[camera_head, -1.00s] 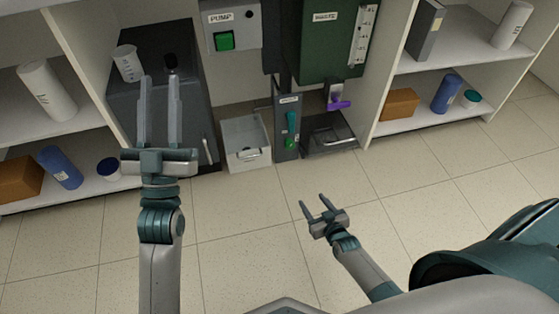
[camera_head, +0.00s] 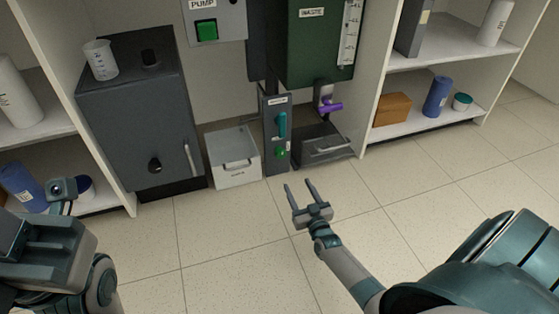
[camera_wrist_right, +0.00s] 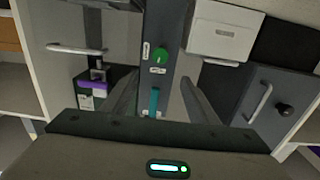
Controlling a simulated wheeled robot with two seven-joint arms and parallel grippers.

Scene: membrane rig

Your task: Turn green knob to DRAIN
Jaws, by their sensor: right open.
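The green knob (camera_head: 281,153) is low on the front of a narrow dark grey panel (camera_head: 269,162), below a teal handle (camera_head: 282,124). My right gripper (camera_head: 299,186) is open and empty, in front of the panel and apart from it, slightly right of the knob in the head view. In the right wrist view, the green knob (camera_wrist_right: 160,54) and teal handle (camera_wrist_right: 154,101) appear between the spread fingers, the knob higher in the picture. The small labels around the knob are too small to read. My left arm is at the lower left; its fingertips cannot be made out.
A white bin (camera_head: 234,172) stands left of the panel, and a dark drawer-like box (camera_head: 326,146) stands right of it. A purple-handled valve (camera_head: 329,106) hangs under the green WASTE tank (camera_head: 312,45). A dark cabinet (camera_head: 140,120) is farther left. The tiled floor in front is clear.

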